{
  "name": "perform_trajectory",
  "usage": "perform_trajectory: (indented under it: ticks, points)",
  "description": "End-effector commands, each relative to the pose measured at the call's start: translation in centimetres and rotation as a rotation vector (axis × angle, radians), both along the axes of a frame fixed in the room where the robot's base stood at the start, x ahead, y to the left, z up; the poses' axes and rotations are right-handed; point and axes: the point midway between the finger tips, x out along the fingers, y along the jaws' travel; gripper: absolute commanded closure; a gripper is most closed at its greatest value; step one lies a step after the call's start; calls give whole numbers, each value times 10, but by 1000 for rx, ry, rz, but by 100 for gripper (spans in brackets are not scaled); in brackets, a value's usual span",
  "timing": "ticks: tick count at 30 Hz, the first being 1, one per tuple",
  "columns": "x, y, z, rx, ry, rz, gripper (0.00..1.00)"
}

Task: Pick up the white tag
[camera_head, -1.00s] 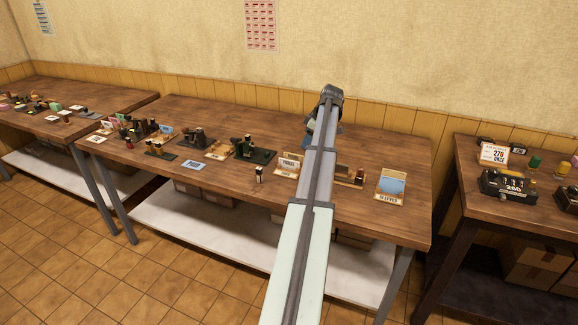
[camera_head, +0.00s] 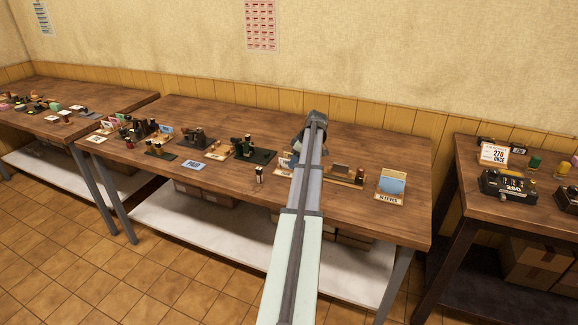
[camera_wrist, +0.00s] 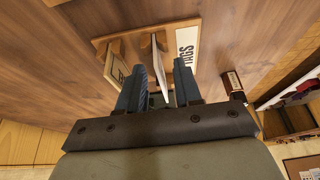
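In the wrist view a thin white tag (camera_wrist: 158,62) stands edge-on in a slot of a wooden stand (camera_wrist: 133,38) marked "TAGS". My gripper (camera_wrist: 160,72) is open, with one blue-grey finger on each side of the tag's near part. A gap shows between the tag and the right finger. A second, framed tag or card (camera_wrist: 116,72) leans in the stand to the left, beside the left finger.
The wooden table (camera_head: 222,110) holds a dark green press (camera_head: 255,150) left of my arm. A small dark stamp (camera_head: 259,175) stands in front. A blue-and-cream card display (camera_head: 391,187) stands at the right. The table's back right is clear.

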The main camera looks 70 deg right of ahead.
Motion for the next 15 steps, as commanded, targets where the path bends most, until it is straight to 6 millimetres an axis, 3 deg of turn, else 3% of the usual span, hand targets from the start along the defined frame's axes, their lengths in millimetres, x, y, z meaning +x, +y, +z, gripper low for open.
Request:
perform_trajectory:
  ticks: [4,11,15]
  points:
    - [6,0,-15,-1,0,0,66]
    - [7,0,-17,-1,0,-2,66]
    - [7,0,-17,-1,0,-1,77]
